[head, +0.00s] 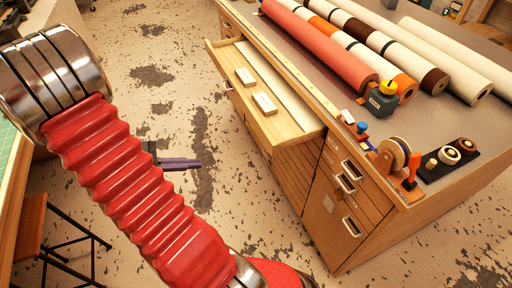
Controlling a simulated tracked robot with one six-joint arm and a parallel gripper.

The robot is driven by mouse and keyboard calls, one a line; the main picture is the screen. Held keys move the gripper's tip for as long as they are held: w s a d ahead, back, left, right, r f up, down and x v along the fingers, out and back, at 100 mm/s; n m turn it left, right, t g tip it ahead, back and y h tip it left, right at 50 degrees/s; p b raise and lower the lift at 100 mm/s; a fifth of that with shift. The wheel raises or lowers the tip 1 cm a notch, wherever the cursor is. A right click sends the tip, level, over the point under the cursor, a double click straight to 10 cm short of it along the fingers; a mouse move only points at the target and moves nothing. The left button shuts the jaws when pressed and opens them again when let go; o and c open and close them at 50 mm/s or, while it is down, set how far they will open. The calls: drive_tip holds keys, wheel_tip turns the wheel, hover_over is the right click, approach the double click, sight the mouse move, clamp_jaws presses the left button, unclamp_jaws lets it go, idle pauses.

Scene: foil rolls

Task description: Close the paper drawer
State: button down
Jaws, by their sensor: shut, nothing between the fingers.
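The paper drawer (298,135) is a wide, shallow wooden drawer. It stands open, pulled out from the left side of the wooden cabinet (350,225), just under the worktop. Two small pale blocks (264,103) and a long white sheet or roll (275,83) lie in it. My gripper (190,163) shows as dark, purplish fingers beyond my red-sleeved arm. It is shut and empty, over the floor to the left of the drawer's front and apart from it in the picture. Part of the gripper is hidden behind my arm.
Long rolls (335,50), coral and cream among them, lie on the worktop. A stool (32,228) and a green-topped table (8,140) are at the left. The speckled floor between is clear.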

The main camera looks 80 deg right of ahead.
sight(267, 144)
drive_tip(key=s+d+f+n+g+h, duration=0.2)
drive_tip(key=s+d+f+n+g, duration=0.1)
drive_tip(key=s+d+f, duration=0.3)
drive_tip(key=shift+d+f+n+g+h, duration=0.35)
drive_tip(key=shift+d+f, duration=0.4)
drive_tip(key=shift+d, duration=0.4)
drive_tip(key=shift+s, duration=0.2)
drive_tip(key=x, duration=1.3)
drive_tip(key=shift+s+d, duration=0.25)
drive_tip(key=shift+s, duration=0.05)
drive_tip(key=shift+a, duration=0.2)
drive_tip(key=shift+d, duration=0.2)
drive_tip(key=shift+s+d, duration=0.1)
